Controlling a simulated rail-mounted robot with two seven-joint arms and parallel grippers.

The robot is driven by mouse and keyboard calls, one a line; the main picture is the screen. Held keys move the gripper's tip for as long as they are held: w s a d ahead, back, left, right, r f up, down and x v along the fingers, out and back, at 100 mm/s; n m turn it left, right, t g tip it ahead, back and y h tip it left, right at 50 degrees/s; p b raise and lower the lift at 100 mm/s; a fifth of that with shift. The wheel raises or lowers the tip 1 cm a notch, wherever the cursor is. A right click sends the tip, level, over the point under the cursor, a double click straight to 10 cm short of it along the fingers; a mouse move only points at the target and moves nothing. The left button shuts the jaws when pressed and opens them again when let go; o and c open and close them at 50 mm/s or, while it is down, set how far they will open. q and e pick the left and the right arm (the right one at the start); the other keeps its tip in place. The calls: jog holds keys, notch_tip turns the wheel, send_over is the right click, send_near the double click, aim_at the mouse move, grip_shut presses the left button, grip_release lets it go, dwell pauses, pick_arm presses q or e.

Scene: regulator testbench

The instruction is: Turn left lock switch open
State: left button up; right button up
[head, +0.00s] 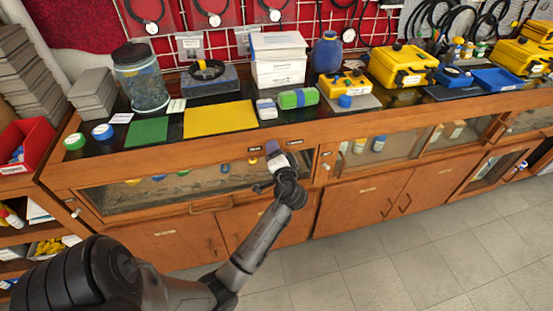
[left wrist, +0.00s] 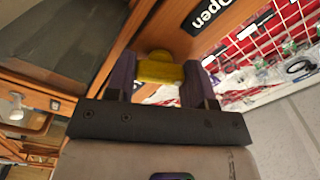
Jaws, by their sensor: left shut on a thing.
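The left lock switch (left wrist: 158,70) is a yellow knob on the wooden cabinet front, seen in the left wrist view beside a black "Open" label (left wrist: 208,12). My left gripper (left wrist: 157,82) has its two purple fingers on either side of the knob and is shut on it. In the head view my left gripper (head: 273,152) reaches the wooden front rail below the bench top, between two small dark labels. There the gripper hides the switch. My right gripper is in neither view.
A glass-fronted compartment (head: 165,185) lies left of my left gripper, with wooden cupboard doors (head: 365,205) below right. The tiled floor (head: 400,260) in front is clear.

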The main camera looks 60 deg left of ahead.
pick_arm(q)
jog(key=shift+f+n+b, duration=0.1)
jog(key=shift+n+b, duration=1.55)
jog(key=shift+n, duration=0.05)
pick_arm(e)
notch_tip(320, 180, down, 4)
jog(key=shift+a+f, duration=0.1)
pick_arm(q)
jog(key=o, duration=0.9)
jog(key=shift+d, duration=0.1)
